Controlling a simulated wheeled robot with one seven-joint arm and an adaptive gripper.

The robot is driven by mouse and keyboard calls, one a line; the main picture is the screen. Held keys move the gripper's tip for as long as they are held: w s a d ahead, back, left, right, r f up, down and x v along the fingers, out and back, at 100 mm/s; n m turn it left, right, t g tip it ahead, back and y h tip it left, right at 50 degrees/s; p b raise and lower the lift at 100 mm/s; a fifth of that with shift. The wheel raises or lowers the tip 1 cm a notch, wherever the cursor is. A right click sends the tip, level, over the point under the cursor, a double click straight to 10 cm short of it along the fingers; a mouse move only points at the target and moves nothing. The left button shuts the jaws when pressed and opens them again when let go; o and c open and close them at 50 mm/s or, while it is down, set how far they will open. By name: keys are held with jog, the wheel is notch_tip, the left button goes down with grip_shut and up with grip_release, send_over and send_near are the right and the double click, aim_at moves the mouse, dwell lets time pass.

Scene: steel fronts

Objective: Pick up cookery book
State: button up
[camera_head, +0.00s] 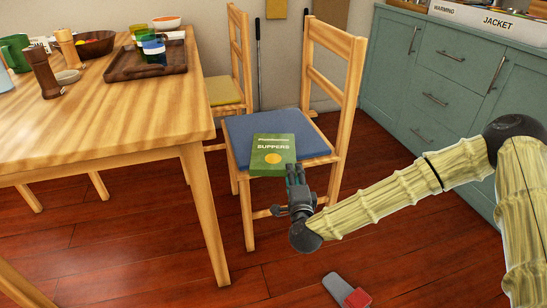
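The cookery book (272,152) is green, with the word "SUPPERS" and a yellow disc on its cover. It lies flat near the front edge of the blue seat of a wooden chair (237,128). My gripper (293,172) is at the book's near right edge, its fingers pointing at the book. The fingers overlap that edge in the picture, and I cannot tell whether they touch it. The finger opening is too small to make out.
A wooden table (120,119) on the left bears a dark tray (140,65), bowls, mugs and mills. A second chair (226,90) stands behind. Green cabinets (425,85) line the right. A grey and red object (347,292) lies on the floor in front.

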aim_at(288, 162)
jog(key=shift+w+a, duration=0.15)
jog(key=shift+w, duration=0.8)
jog(key=w+b, duration=0.1)
jog(key=w, duration=0.1)
jog(key=w+a+b, duration=0.1)
jog(key=w+b, duration=0.1)
jog(key=shift+a+f, duration=0.15)
jog(key=shift+a, duration=0.05)
jog(key=shift+w, duration=0.45)
jog(key=shift+r, duration=0.2)
grip_shut()
